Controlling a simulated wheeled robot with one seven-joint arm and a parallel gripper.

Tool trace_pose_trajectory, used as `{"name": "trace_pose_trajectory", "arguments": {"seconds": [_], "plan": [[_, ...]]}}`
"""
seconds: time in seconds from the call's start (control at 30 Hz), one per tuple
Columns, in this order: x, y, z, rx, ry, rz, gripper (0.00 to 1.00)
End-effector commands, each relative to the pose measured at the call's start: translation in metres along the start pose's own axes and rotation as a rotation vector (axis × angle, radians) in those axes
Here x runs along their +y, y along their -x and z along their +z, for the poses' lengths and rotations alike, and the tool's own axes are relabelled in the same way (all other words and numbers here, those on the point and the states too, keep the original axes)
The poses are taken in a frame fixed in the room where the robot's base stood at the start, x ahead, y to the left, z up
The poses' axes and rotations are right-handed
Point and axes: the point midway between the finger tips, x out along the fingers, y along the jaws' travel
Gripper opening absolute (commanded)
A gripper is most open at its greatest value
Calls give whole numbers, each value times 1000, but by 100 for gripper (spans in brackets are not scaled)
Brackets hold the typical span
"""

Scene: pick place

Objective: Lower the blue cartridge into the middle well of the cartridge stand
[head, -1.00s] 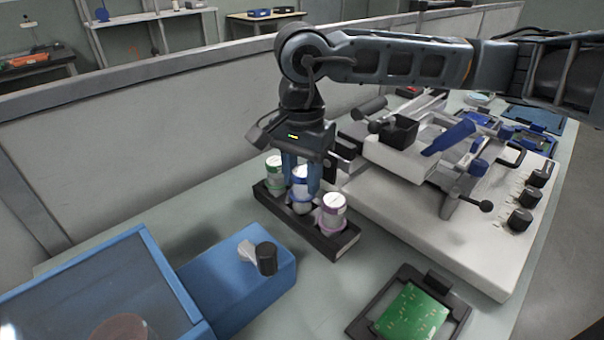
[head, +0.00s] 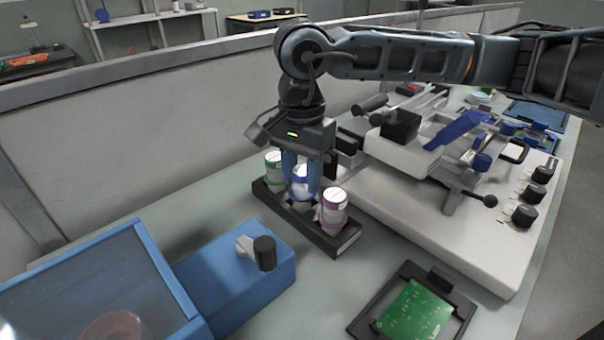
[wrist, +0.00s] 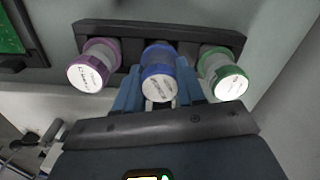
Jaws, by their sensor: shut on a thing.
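The blue cartridge (head: 300,181) has a white lid and blue band and stands upright in the middle of the black cartridge stand (head: 341,243). It also shows in the wrist view (wrist: 158,72). My gripper (head: 301,180) is shut on it, with a blue finger on each side. A green cartridge (head: 274,168) stands in one end of the stand and a purple cartridge (head: 334,207) in the other. The middle well is hidden behind the cartridge and fingers, so I cannot tell if the cartridge touches the bottom.
A blue box with a black knob (head: 264,253) stands at the front left. A white machine (head: 430,228) with levers and knobs stands to the right. A green circuit board (head: 415,311) lies in a black frame at the front. A grey partition (head: 120,145) runs behind.

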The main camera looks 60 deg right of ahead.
Motion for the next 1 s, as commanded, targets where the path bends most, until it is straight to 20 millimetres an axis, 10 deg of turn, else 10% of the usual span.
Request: {"name": "trace_pose_trajectory", "arguments": {"seconds": [0.4,0.43,0.7,1.0], "plan": [[0,0,0,0,0,-1,0],[0,0,0,0,0,-1,42],[0,0,0,0,0,-1,68],[0,-1,0,0,0,0,57]]}}
